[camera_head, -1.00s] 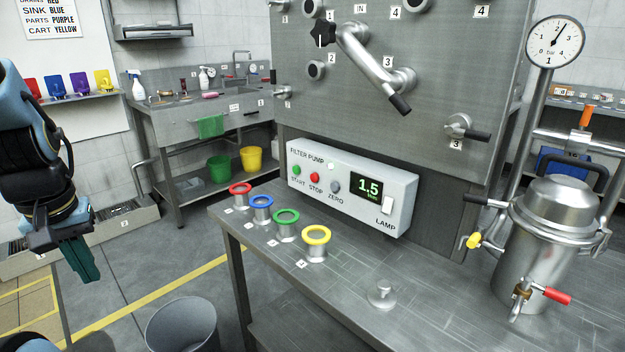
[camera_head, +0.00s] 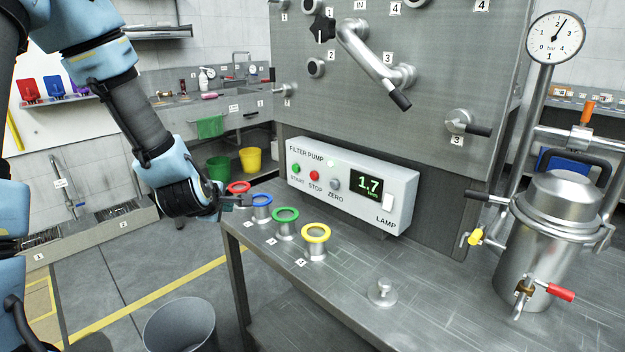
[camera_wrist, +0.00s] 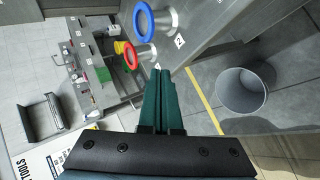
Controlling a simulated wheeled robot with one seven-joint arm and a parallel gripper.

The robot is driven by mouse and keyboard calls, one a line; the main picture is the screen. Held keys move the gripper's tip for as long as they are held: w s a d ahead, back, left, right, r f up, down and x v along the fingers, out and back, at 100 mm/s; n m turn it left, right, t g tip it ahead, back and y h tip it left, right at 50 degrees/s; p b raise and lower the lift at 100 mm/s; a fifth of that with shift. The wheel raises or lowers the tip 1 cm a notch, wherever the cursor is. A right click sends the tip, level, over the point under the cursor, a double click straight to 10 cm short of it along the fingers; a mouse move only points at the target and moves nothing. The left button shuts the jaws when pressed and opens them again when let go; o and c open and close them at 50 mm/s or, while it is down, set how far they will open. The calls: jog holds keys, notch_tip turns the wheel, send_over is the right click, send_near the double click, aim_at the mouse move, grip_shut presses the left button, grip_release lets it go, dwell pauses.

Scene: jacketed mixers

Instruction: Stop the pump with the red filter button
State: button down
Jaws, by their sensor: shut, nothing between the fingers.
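The filter pump box (camera_head: 352,184) stands on the steel bench against the grey panel. Its red STOP button (camera_head: 315,172) sits between the green START button (camera_head: 296,168) and the grey ZERO button (camera_head: 335,184). The display (camera_head: 367,187) reads 1.7, and a small pale lamp (camera_head: 330,163) is near the label. My gripper (camera_head: 240,201) is left of the box, by the red and blue rings, apart from the button. In the wrist view its green fingers (camera_wrist: 160,75) are together and empty. The wrist view does not show the box.
Red (camera_head: 238,188), blue (camera_head: 262,201), green (camera_head: 285,215) and yellow (camera_head: 316,233) ringed ports line the bench's left edge. A metal knob (camera_head: 382,291) stands on the bench front. A steel vessel (camera_head: 545,240) stands at right. A grey bin (camera_head: 181,325) is on the floor.

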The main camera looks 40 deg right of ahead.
aim_at(314, 176)
jog(key=s+d+n+t+h, duration=0.1)
jog(key=d+n, duration=0.2)
jog(key=d, duration=0.1)
jog(key=s+d+n+t+h, duration=0.1)
jog(key=d+n+t, duration=0.1)
jog(key=d+n, duration=0.2)
jog(key=s+d+r+n+t+h, duration=0.1)
jog(key=d+n, duration=0.3)
jog(key=shift+d+t+b, duration=0.1)
jog(key=shift+t+b, duration=0.2)
jog(key=shift+b, duration=0.1)
jog(key=shift+s+d+r+n, duration=0.15)
jog(key=shift+d+n, duration=0.05)
jog(key=shift+n, duration=0.5)
jog(key=w+d, duration=0.1)
jog(key=d, duration=0.7)
jog(key=shift+w+d, duration=0.3)
jog(key=shift+w, duration=0.1)
dwell(0.5)
jog(key=shift+d+b, duration=0.3)
jog(key=shift+d, duration=0.15)
